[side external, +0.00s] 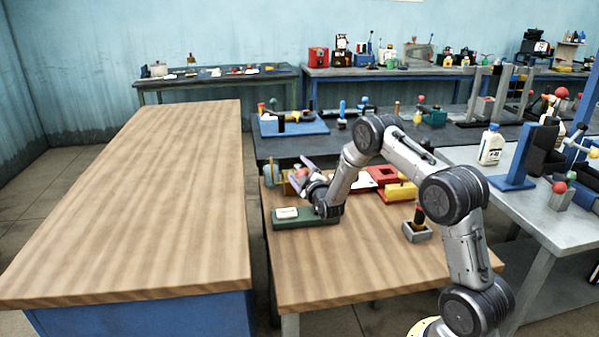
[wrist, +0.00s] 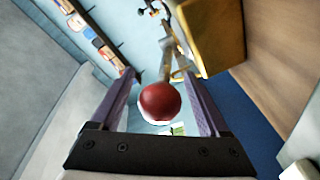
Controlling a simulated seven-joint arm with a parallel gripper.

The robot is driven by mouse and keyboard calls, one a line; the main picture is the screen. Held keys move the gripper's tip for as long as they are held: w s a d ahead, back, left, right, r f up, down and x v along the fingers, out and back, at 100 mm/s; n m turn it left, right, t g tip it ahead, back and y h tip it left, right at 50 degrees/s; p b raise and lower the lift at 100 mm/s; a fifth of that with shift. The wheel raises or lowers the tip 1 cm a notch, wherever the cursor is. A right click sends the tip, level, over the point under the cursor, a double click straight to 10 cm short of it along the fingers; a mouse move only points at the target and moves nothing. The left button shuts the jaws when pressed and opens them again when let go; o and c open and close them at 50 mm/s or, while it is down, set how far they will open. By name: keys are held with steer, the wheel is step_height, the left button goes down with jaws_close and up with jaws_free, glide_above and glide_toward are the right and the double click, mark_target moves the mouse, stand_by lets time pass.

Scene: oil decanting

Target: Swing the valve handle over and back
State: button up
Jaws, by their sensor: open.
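The valve handle shows in the wrist view as a thin metal rod (wrist: 166,60) ending in a round red knob (wrist: 160,101). The rod runs up the picture toward a brass-coloured block (wrist: 217,38); where it joins is unclear. My gripper (wrist: 158,74) is open, with its two purple fingers on either side of the knob. A gap shows between the knob and each finger. In the side external view my gripper (side external: 302,166) is low over the left part of the wooden worktable; the handle there is mostly hidden or too small to make out.
A green base with a white block (side external: 287,213) sits just in front of my gripper. A yellow block (side external: 401,192), a red tray (side external: 381,175) and a grey holder (side external: 417,232) stand to the right. The front of the worktable (side external: 340,270) is clear.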

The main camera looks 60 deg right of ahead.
steer(key=shift+c, duration=0.3)
jaws_close()
stand_by(1.1)
